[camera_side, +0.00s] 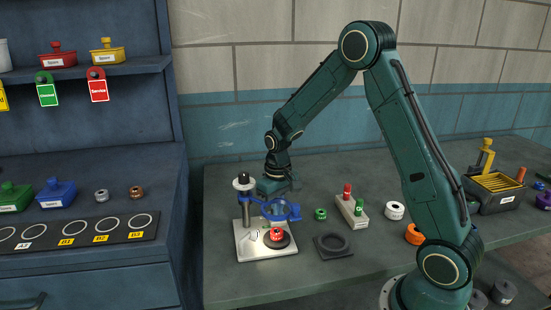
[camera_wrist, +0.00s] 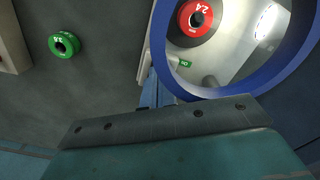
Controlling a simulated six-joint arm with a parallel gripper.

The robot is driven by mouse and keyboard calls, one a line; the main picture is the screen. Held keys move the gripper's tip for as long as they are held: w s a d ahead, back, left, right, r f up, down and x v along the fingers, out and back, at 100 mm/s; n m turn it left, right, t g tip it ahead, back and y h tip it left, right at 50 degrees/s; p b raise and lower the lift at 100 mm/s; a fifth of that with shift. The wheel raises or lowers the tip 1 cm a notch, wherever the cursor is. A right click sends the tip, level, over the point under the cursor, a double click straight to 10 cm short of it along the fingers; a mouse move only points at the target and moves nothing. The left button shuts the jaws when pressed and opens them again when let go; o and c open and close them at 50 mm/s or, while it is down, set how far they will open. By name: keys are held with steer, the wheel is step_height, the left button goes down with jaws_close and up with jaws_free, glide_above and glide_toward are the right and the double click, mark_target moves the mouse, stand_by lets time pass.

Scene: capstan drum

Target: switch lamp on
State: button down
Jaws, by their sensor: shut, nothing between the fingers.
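The lamp stand has a white base (camera_side: 252,246), a dark post and a blue ring head (camera_side: 280,209) on an arm. A red ring-shaped part (camera_side: 276,234) sits on a dark round pad on the base. The blue ring (camera_wrist: 168,75) also shows close up in the wrist view, with the red part (camera_wrist: 197,18) seen through it. A small green tag (camera_wrist: 185,63) with tiny letters, perhaps ON, is inside the ring's outline. My gripper (camera_side: 288,184) is shut and empty, just above the blue ring, near the post. I cannot tell whether the lamp is lit.
A green ring (camera_side: 320,214) lies right of the stand, before a pale block (camera_side: 352,211) with red and green knobs. A dark square pad (camera_side: 333,245) lies in front. A white ring (camera_side: 394,210) stands farther right. The table's front is clear.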

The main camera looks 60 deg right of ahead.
steer(key=shift+r, duration=3.45)
steer(key=shift+n+t, duration=0.3)
steer(key=shift+t, duration=0.3)
steer(key=s+a+r, duration=0.1)
steer(key=r, duration=0.1)
steer(key=s+a+r, duration=0.1)
steer(key=r, duration=0.1)
steer(key=s+a+r, duration=0.1)
steer(key=r, duration=0.1)
steer(key=shift+s+a+r, duration=0.1)
steer(key=shift+s+r, duration=0.15)
steer(key=shift+s, duration=0.1)
steer(key=s+a+r+n+t, duration=0.1)
steer(key=s+a+r, duration=0.3)
steer(key=s, duration=0.5)
steer(key=s+a+r+n+t, duration=0.1)
steer(key=s+a+r+t, duration=0.2)
steer(key=s, duration=0.7)
steer(key=shift+a+r, duration=0.45)
steer(key=shift+r, duration=0.05)
